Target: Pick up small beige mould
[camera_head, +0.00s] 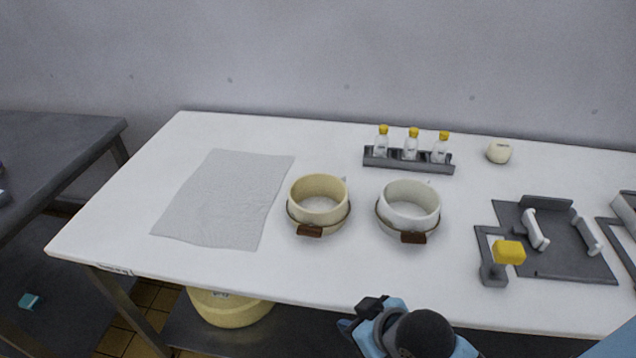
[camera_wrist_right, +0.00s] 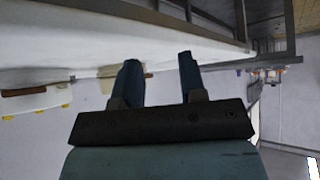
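A small beige rounded cup-like piece (camera_head: 499,151), which best fits the small beige mould, stands at the back right of the white table, with a dark marking on its side. A larger beige round pot (camera_head: 318,200) with a brown handle stands mid-table, beside a similar white pot (camera_head: 409,207). My right gripper (camera_head: 362,318) is at the table's front edge, well apart from all of them. In the right wrist view its two fingers (camera_wrist_right: 158,75) are spread with nothing between them. My left gripper is not in view.
A grey rack (camera_head: 408,160) with three yellow-capped bottles stands left of the small piece. A dark tray (camera_head: 560,250) with white pieces and a yellow-topped grey stand (camera_head: 492,272) are at the right. A grey cloth (camera_head: 225,198) lies left. The table's front middle is clear.

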